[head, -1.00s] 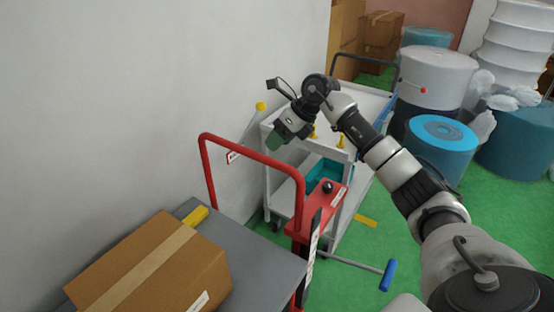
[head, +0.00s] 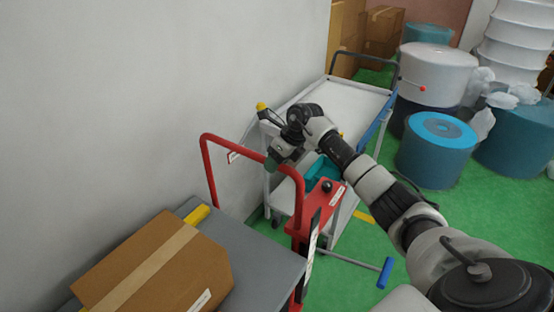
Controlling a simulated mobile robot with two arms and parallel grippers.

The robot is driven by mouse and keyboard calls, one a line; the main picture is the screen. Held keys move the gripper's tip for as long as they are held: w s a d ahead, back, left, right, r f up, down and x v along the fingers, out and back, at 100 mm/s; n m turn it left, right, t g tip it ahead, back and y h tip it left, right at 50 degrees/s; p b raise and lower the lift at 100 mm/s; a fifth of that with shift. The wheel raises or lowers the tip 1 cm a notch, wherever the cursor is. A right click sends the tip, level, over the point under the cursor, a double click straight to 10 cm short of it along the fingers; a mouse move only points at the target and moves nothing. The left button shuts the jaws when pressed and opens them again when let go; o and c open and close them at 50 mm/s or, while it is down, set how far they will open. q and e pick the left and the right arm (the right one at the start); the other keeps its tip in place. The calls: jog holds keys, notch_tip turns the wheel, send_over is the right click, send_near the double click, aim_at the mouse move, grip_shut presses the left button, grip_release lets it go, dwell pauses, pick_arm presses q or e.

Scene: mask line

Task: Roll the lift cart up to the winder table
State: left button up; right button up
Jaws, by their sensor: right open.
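The lift cart has a red push handle (head: 252,146), a red mast housing (head: 322,203) with a black knob, and a grey platform (head: 258,250). It stands at the lower left and middle, near the white wall. My right gripper (head: 271,163) is at the handle's top bar, near its right part. It is open, pointing down and left; I cannot tell whether it touches the bar. My left gripper is out of view. I cannot identify the winder table in this view.
A cardboard box (head: 155,265) lies on the platform. A white trolley (head: 345,103) stands just behind the handle. Blue and white rolls (head: 437,150) stand at the right. Green floor (head: 350,285) is clear at lower middle, apart from a blue-ended bar (head: 385,273).

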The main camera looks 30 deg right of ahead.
jog(key=shift+c, duration=0.3)
grip_shut()
jog(key=s+a+p, duration=0.1)
jog(key=s+a, duration=0.4)
jog(key=a, duration=0.6)
jog(key=shift+a+f+p, duration=0.3)
jog(key=shift+a+p, duration=0.05)
jog(key=shift+a, duration=0.05)
jog(key=shift+o, duration=0.3)
grip_release()
jog(key=shift+a+r, duration=0.1)
jog(key=shift+r, duration=0.1)
